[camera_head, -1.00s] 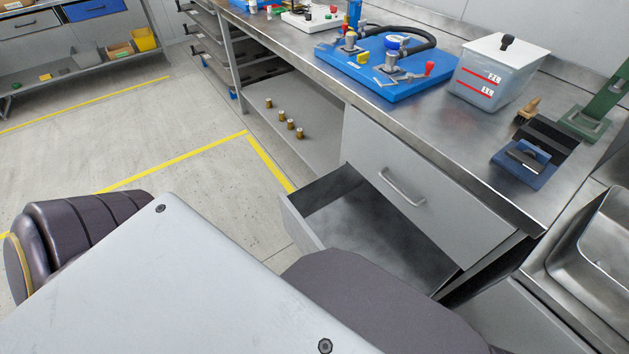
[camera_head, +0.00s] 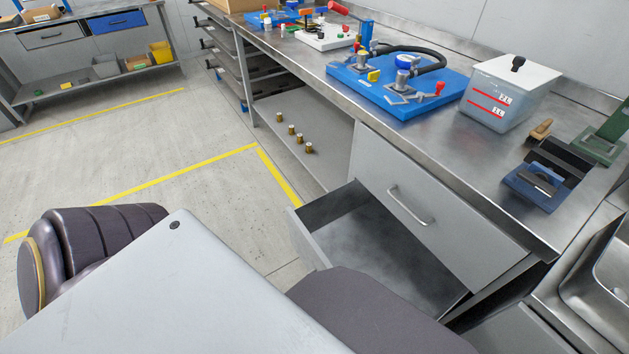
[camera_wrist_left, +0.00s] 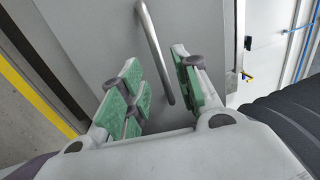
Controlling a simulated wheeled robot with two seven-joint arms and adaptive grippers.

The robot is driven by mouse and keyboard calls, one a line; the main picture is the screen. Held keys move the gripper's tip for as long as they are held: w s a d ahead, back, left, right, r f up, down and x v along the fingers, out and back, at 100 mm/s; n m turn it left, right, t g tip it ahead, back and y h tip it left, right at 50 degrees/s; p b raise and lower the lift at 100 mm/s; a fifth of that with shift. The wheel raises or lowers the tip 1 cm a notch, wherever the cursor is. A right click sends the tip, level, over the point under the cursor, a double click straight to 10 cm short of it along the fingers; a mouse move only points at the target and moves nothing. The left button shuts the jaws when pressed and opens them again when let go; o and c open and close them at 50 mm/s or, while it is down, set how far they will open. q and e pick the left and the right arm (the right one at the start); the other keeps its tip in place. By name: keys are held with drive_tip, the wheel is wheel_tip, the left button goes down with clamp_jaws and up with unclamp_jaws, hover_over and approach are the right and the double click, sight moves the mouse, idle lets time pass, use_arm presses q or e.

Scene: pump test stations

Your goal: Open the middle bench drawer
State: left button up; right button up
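The bench drawer (camera_head: 312,244) below the closed upper drawer front (camera_head: 455,220) stands pulled out in the head view. Its inside looks empty, and my own body hides its near part and its front face. The upper front carries a bar handle (camera_head: 408,208). In the left wrist view my left gripper (camera_wrist_left: 157,62) is open, its green-padded fingers apart. A metal bar handle (camera_wrist_left: 152,40) on a grey panel shows between and beyond the fingers; I see no grip on it. Which drawer this handle belongs to is unclear. My right gripper is not in view.
The bench top (camera_head: 450,140) holds a blue pump board (camera_head: 420,103), a clear lidded container (camera_head: 508,95) and a blue block (camera_head: 537,185). Several brass parts (camera_head: 292,131) sit on the lower shelf. A sink (camera_head: 605,280) is at right.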

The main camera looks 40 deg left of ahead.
use_arm(q)
drive_tip(key=v, duration=0.7)
drive_tip(key=shift+s, duration=0.2)
idle(0.5)
